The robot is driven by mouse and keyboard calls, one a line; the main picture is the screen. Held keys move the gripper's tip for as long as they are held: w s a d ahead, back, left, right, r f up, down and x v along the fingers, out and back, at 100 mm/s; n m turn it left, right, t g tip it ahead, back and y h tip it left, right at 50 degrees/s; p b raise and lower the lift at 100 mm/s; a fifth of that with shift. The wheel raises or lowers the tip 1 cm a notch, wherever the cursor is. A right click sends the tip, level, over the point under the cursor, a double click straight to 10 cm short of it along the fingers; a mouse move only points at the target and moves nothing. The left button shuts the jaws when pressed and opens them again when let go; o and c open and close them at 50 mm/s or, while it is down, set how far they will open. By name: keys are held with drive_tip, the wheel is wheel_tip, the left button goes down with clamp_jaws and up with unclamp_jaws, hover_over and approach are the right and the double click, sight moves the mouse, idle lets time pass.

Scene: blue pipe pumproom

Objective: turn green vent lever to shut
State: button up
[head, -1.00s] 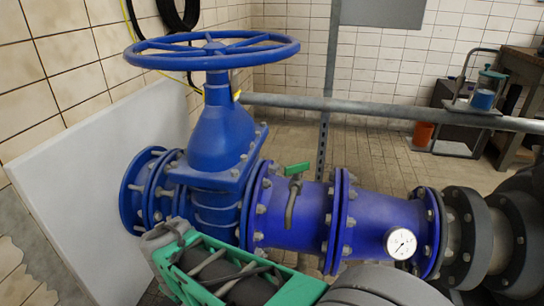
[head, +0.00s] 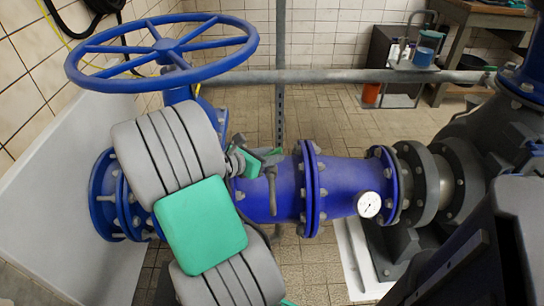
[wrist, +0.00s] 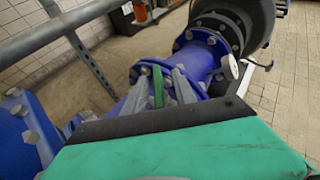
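The green vent lever (wrist: 158,87) sits on the blue pipe. In the wrist view it stands between the two grey fingers of my gripper (wrist: 162,80), with gaps visible at its sides. The fingers are apart; whether the lever is fully between them or just beyond the tips is hard to tell. In the head view my gripper (head: 254,162) is beside the lever and hides most of it. The bent grey vent pipe (head: 271,188) hangs below the lever on the blue pipe (head: 287,185).
A large blue handwheel (head: 165,48) stands above my arm at the left. A grey rail (head: 330,77) runs behind the pipe. A round gauge (head: 368,204) sits on the pipe to the right. Dark flanges (head: 425,180) lie further right.

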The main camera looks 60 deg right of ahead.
drive_tip(key=shift+s+d+f, duration=0.15)
drive_tip(key=shift+d+f, duration=0.05)
drive_tip(key=shift+d, duration=0.1)
drive_tip(key=shift+a+r, duration=0.1)
drive_tip(key=shift+a, duration=0.05)
clamp_jaws()
idle(0.3)
